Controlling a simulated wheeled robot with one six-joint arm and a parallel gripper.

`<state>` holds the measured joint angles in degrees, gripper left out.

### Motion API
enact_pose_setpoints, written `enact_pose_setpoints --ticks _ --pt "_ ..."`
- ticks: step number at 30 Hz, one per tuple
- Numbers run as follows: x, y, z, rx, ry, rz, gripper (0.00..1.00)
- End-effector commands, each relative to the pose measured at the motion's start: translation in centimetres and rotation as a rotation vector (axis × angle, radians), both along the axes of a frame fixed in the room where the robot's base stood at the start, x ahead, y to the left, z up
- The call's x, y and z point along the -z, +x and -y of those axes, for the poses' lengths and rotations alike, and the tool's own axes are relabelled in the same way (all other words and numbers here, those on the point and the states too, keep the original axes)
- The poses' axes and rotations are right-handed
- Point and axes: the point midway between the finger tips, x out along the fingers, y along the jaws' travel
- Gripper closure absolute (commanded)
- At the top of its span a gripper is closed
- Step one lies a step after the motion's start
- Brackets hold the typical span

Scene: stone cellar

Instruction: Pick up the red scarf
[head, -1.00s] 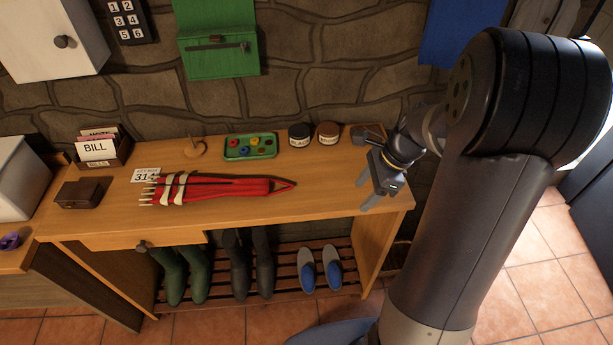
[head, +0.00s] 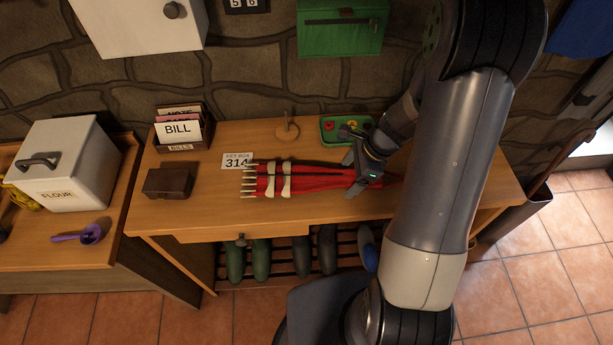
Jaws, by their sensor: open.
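The red scarf (head: 312,183) lies flat on the wooden table, with cream bands and pale fringe-like tips at its left end. A dark line runs along it. My gripper (head: 350,177) is open and empty over the scarf's right part, its fingers pointing left and down. I cannot tell whether the fingers touch the cloth. My gripper and arm hide some of the scarf's right end.
A card reading 314 (head: 237,160) lies behind the scarf's left end. A brown box (head: 168,183), a bill holder (head: 178,147), a small wooden stand (head: 287,133) and a green tray (head: 328,134) stand around it. The table's front edge is clear.

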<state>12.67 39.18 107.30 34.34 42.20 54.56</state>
Motion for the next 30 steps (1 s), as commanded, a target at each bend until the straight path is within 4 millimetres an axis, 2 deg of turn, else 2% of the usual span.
enact_pose_setpoints --ticks 8,26,30 --pt "0.22 0.02 -0.11 0.0 0.0 0.0 0.21" --pt "0.19 0.03 -0.09 0.0 0.0 0.001 0.7" --pt "0.17 0.04 -0.1 0.0 0.0 0.001 0.72"
